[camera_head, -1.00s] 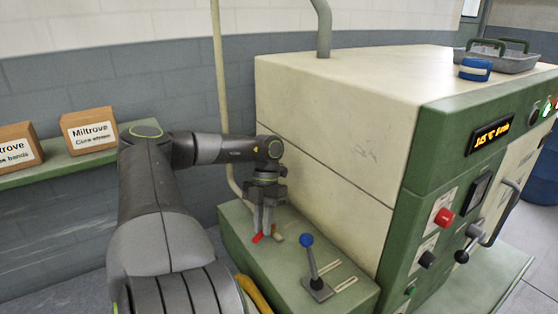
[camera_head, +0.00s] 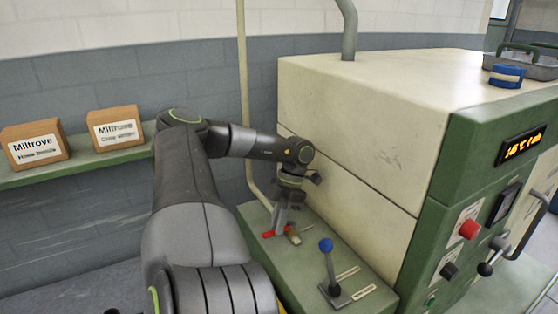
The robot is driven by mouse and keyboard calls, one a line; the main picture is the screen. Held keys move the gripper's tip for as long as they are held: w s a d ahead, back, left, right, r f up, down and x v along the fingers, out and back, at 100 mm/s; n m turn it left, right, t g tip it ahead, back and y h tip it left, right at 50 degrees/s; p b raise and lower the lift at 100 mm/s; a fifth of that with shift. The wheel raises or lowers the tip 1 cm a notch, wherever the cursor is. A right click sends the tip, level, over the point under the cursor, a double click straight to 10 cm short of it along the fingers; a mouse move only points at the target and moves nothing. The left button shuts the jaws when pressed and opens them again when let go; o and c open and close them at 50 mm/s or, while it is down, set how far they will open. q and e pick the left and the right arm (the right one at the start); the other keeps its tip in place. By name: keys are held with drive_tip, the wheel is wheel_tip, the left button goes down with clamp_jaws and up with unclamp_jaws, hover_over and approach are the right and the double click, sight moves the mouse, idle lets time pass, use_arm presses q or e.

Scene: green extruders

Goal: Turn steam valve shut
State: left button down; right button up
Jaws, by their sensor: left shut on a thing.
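The steam valve appears to be the small red handle (camera_head: 268,233) on a pale brass-coloured body (camera_head: 293,237), low on the green ledge beside the big machine. My left gripper (camera_head: 281,228) reaches down to it from above, its fingers tilted, and is shut on the red handle. The fingers hide part of the handle and valve body. The handle's visible end points left in the picture. My right gripper is not in view.
A blue-knobbed lever (camera_head: 326,246) stands on the ledge (camera_head: 310,277) just right of the valve. The cream machine wall (camera_head: 345,165) rises close behind my gripper. A shelf (camera_head: 90,161) with two Miltrove boxes (camera_head: 36,144) is at the left.

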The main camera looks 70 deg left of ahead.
use_arm(q)
drive_tip(key=c, duration=1.4)
unclamp_jaws()
drive_tip(key=shift+r+p, duration=4.1)
drive_tip(key=shift+r, duration=0.95)
drive_tip(key=shift+f, duration=0.1)
